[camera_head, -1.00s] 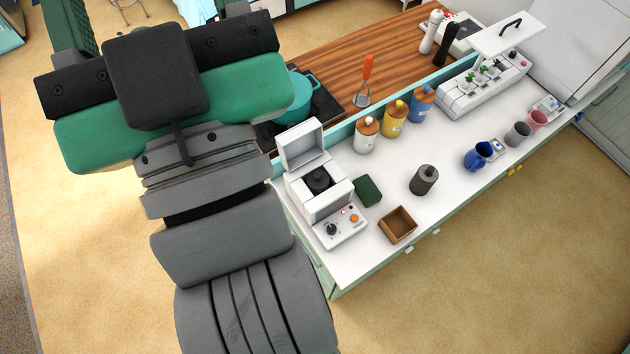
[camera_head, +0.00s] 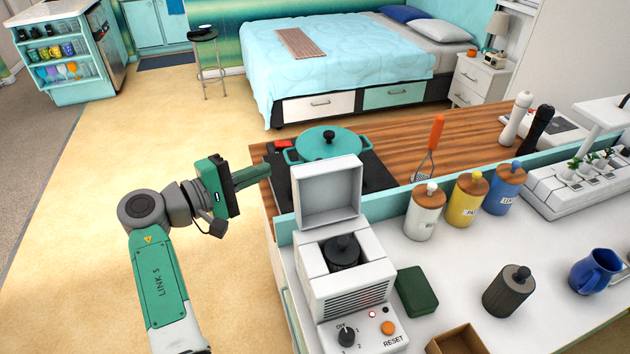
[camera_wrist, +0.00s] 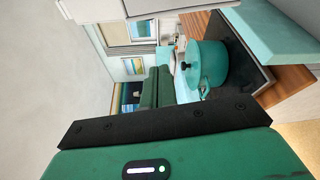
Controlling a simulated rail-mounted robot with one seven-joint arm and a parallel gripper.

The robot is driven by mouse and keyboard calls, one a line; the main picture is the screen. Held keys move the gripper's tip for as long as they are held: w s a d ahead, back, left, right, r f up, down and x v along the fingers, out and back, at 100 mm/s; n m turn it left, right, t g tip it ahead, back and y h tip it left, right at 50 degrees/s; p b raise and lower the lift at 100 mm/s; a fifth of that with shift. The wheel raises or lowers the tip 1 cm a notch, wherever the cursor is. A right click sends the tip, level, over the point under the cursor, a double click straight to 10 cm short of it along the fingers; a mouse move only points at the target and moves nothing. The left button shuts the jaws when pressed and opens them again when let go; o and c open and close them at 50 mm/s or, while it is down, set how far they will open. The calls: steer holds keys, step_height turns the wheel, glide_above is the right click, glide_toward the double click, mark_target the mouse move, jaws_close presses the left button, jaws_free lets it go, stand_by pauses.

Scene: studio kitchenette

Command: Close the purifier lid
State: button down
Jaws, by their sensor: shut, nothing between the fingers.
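The white purifier (camera_head: 345,280) stands at the near left end of the counter. Its square lid (camera_head: 328,192) is open, standing upright at the back on its hinge. A dark round part with a knob (camera_head: 342,251) shows in the opening. The front panel has a dial, a red light and an orange RESET button. My gripper (camera_head: 264,173) is left of the lid, apart from it, its green fingers pointing right towards the pot. The fingers also show in the wrist view (camera_wrist: 158,87), shut and empty. The wrist view does not clearly show the purifier.
A teal pot (camera_head: 328,146) sits on the black hob behind the lid. A green block (camera_head: 416,291), a brown box (camera_head: 458,341) and a grey canister (camera_head: 508,291) are right of the purifier. Three lidded jars (camera_head: 465,199) stand farther back. Floor left of the counter is free.

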mark_target(304, 165)
steer(key=shift+w+d+b, duration=0.4)
steer(key=shift+d, duration=1.1)
steer(key=shift+w+d+b, duration=0.35)
steer(key=shift+d+b, duration=0.05)
steer(key=shift+d, duration=1.15)
steer(key=shift+w+d+b, duration=0.4)
steer(key=shift+d, duration=1.1)
steer(key=shift+r, duration=0.1)
